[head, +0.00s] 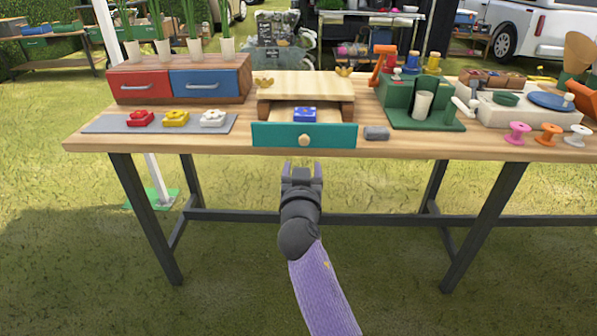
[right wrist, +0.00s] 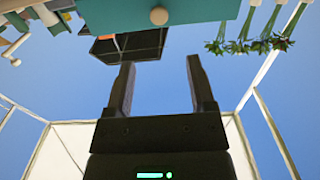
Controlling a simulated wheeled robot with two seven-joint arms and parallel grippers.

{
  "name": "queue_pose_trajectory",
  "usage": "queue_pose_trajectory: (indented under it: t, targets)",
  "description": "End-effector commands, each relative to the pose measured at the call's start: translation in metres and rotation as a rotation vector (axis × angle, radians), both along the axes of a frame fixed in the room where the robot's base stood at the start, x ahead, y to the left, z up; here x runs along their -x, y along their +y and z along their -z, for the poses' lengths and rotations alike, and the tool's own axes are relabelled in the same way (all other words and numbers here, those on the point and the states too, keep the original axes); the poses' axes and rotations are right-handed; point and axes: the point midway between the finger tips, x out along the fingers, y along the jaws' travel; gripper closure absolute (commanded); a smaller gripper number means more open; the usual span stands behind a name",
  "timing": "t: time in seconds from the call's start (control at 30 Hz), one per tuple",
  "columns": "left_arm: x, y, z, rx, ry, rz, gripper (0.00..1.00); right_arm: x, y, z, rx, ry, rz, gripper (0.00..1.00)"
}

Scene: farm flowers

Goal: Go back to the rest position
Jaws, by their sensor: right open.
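My right gripper (head: 302,170) is open and empty in the head view, just in front of the table's front edge and below the teal drawer (head: 280,134). The drawer is pulled out from its wooden box and has a round knob (head: 304,140). A blue flower-topped block (head: 305,115) lies inside the drawer. The right wrist view shows the two open fingers (right wrist: 160,88) with nothing between them, and the teal drawer front (right wrist: 200,12) with its knob beyond, apart from the fingers. My left gripper is in neither view.
The wooden table (head: 200,150) holds a red and blue drawer chest (head: 180,80), a grey mat (head: 100,125) with red, yellow and white flower blocks, a grey block (head: 376,133), a green stand (head: 405,120) and several spools at the right. Grass in front of the table is clear.

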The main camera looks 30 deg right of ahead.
Motion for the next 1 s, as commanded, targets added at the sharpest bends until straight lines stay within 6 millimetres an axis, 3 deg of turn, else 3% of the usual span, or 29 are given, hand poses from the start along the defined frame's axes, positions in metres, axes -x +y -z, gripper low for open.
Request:
queue_pose_trajectory:
  t: [0.37,0.47,0.57,0.6,0.67,0.7,0.77,0.8,0.87,0.9,1.0]
  targets:
    - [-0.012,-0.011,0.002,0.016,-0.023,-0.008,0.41,0.0,0.001,0.003,0.0,0.013,-0.006,0.29]
    - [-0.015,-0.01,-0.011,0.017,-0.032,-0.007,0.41,0.005,0.014,0.042,0.0,0.149,-0.072,0.29]
    - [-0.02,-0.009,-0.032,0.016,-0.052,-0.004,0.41,0.037,0.037,0.124,-0.008,0.417,-0.2,0.29]
    - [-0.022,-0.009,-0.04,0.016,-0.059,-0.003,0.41,0.061,0.046,0.16,-0.017,0.536,-0.252,0.29]
    - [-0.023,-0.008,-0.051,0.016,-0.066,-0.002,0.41,0.103,0.057,0.208,-0.035,0.699,-0.322,0.29]
    - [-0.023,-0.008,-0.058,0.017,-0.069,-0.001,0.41,0.136,0.063,0.236,-0.048,0.801,-0.364,0.29]
    - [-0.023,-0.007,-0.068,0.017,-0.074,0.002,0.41,0.191,0.07,0.272,-0.073,0.948,-0.419,0.29]
    - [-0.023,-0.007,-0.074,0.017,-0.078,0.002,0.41,0.23,0.072,0.291,-0.09,1.044,-0.45,0.29]
    - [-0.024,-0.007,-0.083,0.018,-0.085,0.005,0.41,0.291,0.074,0.312,-0.119,1.178,-0.491,0.29]
    - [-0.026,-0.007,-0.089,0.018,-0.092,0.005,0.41,0.332,0.073,0.322,-0.138,1.263,-0.512,0.29]
    - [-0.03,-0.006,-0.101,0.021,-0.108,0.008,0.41,0.425,0.07,0.332,-0.181,1.443,-0.549,0.29]
